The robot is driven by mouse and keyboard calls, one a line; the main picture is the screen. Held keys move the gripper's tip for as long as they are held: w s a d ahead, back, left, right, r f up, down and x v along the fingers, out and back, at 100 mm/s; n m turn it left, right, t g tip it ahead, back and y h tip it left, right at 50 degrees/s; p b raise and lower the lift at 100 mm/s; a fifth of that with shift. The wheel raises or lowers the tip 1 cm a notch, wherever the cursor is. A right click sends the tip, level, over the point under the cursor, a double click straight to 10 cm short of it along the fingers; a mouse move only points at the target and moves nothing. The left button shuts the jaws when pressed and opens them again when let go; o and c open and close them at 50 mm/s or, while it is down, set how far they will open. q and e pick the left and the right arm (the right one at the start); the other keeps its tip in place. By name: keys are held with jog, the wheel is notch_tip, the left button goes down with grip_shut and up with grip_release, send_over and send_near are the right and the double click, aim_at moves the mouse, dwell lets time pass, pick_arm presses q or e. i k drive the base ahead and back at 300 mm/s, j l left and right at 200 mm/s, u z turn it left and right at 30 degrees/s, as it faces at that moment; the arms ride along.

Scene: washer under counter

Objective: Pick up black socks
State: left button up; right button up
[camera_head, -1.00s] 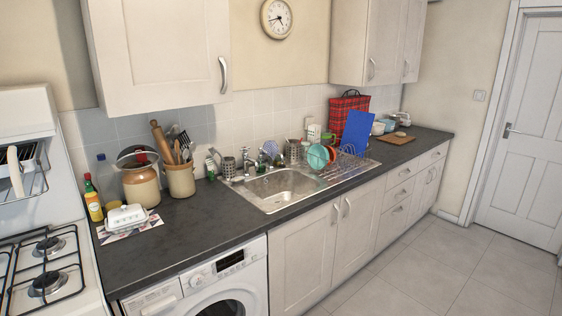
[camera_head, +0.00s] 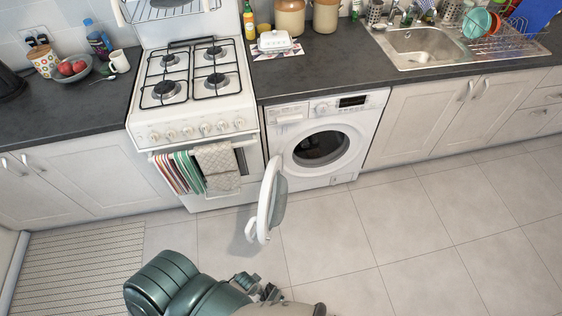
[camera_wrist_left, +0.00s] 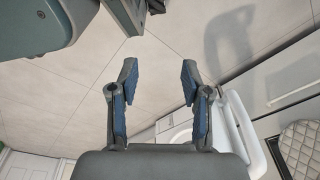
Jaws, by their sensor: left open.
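I cannot make out any black socks in either view. The white washing machine (camera_head: 290,130) stands under the counter with its round door (camera_head: 270,200) swung wide open towards me. Its drum opening (camera_head: 320,148) is dark, and I cannot tell what lies inside. My left gripper (camera_head: 262,289) is low in the head view, in front of the door and apart from it. In the left wrist view the same gripper (camera_wrist_left: 158,82) has its fingers spread, with nothing between them. The door (camera_wrist_left: 243,130) shows right of the fingers there. My right gripper is not in view.
A white stove (camera_head: 195,115) stands left of the washer, with towels (camera_head: 218,165) on its front rail. A striped mat (camera_head: 85,270) lies on the floor at left. The tiled floor (camera_head: 420,240) is clear at right. The dark counter (camera_head: 330,65) runs above the washer.

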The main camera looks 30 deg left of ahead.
aim_at(314, 153)
jog(key=j, duration=0.5)
jog(key=k+j+z, duration=0.1)
jog(key=j, duration=0.4)
jog(key=k+j, duration=0.15)
jog(key=j, duration=0.85)
jog(key=k+z, duration=0.05)
